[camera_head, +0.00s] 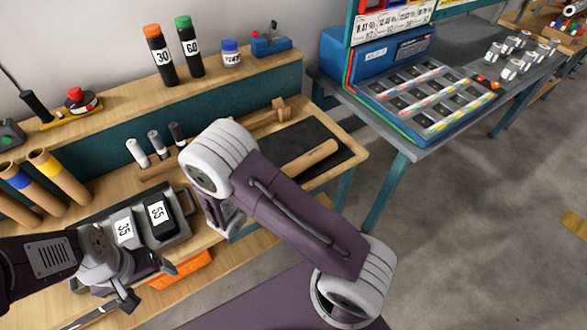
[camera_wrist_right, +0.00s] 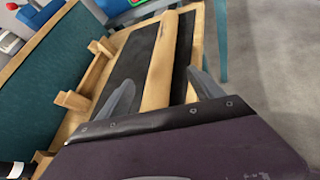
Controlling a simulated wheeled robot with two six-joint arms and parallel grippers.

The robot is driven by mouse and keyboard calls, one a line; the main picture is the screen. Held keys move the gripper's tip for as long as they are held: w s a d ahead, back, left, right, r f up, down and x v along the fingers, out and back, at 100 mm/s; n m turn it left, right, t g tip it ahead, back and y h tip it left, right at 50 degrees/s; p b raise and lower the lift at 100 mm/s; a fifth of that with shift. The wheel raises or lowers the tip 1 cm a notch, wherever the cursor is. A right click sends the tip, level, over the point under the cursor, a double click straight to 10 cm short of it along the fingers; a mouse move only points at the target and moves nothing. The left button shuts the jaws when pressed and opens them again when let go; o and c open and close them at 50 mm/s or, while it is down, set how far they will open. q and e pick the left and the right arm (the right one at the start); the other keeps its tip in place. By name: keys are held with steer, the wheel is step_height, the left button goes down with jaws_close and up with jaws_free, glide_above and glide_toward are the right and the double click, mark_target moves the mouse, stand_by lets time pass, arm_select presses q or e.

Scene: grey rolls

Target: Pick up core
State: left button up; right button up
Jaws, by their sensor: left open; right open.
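The core (camera_head: 310,160) is a plain tan tube lying on a black mat (camera_head: 335,145) on the wooden bench, partly hidden by my right arm in the head view. In the right wrist view the core (camera_wrist_right: 160,62) runs lengthwise between the fingers of my right gripper (camera_wrist_right: 162,80), which is open. Whether the fingers touch it I cannot tell. In the head view my right arm hides most of this gripper. My left gripper (camera_head: 148,285) is open at the lower left, below a grey tray (camera_head: 183,232), away from the core.
The tray holds black and grey canisters labelled 55 and 35. Tan tubes with coloured bands (camera_head: 58,176) lean at the left. A wooden holder (camera_head: 268,117) stands behind the mat. Bottles (camera_head: 160,55) line the back shelf. A grey table (camera_head: 420,140) stands at right, with open floor before it.

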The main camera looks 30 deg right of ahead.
mark_target(293, 169)
steer(key=x, duration=0.4)
steer(key=shift+s+d+r, duration=0.15)
steer(key=shift+s+d, duration=0.05)
steer(key=shift+s, duration=0.05)
steer(key=shift+w+d+f, duration=0.2)
steer(key=shift+d, duration=0.05)
steer(key=shift+w+d+p, duration=0.2)
steer(key=shift+d+p, duration=0.05)
steer(key=shift+p, duration=0.05)
steer(key=x, duration=0.4)
steer(key=shift+d+f, duration=0.2)
steer(key=shift+d, duration=0.05)
steer(key=shift+a+r, duration=0.1)
steer(key=shift+c, duration=0.4)
steer(key=c, duration=1.4)
arm_select(q)
steer(key=shift+d+r, duration=0.25)
steer(key=shift+r, duration=0.3)
arm_select(e)
steer(key=shift+c, duration=0.2)
